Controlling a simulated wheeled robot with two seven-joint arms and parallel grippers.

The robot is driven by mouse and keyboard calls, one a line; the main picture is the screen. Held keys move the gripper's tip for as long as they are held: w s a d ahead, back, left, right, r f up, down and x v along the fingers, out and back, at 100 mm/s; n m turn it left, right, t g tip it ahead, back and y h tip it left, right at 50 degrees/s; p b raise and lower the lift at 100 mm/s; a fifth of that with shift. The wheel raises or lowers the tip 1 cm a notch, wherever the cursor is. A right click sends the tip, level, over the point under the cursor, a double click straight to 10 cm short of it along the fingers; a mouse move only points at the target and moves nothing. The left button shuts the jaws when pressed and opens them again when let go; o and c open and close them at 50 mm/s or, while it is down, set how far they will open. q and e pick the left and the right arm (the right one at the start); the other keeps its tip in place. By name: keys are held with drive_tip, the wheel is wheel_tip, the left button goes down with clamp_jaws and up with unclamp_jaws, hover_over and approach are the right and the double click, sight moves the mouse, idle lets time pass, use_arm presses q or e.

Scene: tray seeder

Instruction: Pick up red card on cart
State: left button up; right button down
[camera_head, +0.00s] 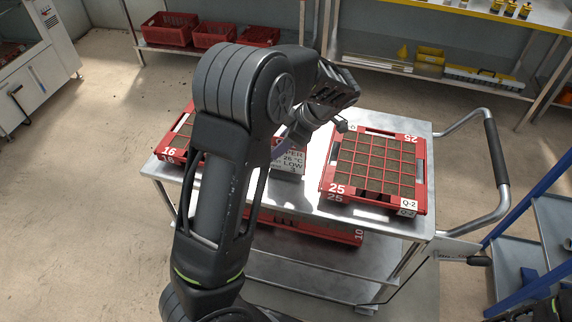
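My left gripper (310,130) hangs just above and behind the card, seen from the side. Its fingers are small and partly hidden, so I cannot tell whether they are open or touch the card.
A red tray of soil cells (331,178), marked 25, stands right of the card. Another red tray (176,147), marked 16, is at left, partly behind my arm. A red tray (318,229) sits on the lower shelf. The cart's handle (494,150) juts out right.

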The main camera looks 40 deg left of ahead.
use_arm(q)
drive_tip(key=shift+c, duration=0.4)
clamp_jaws()
idle(1.4)
